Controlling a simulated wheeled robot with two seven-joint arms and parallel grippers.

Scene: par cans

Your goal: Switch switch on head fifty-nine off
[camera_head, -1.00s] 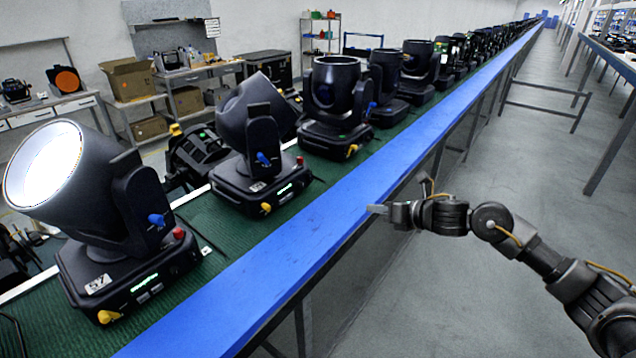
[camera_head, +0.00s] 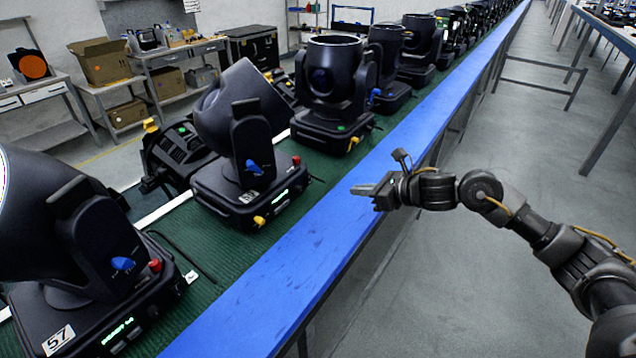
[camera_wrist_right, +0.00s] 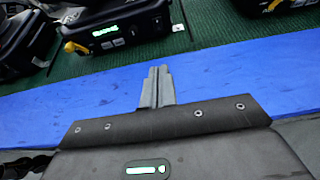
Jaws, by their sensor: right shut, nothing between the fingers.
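A row of black moving-head lights stands on a green mat. The nearest, labelled 57 (camera_head: 85,270), is at the left in the head view. The second light (camera_head: 240,140) has a blue knob (camera_head: 254,167), a red knob (camera_head: 296,160) and a lit green display; its label is too small to read surely. A third light (camera_head: 335,95) stands beyond. I cannot tell which is head fifty-nine. My right gripper (camera_head: 368,190) is shut and empty at the blue rail, apart from the lights. In the right wrist view its fingers (camera_wrist_right: 157,87) point toward a base (camera_wrist_right: 115,30) with a lit display.
The blue rail (camera_head: 262,312) runs along the front of the row. A dark case-like unit (camera_head: 180,152) lies behind the second light. The grey floor aisle on the right is open. Benches with boxes stand behind.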

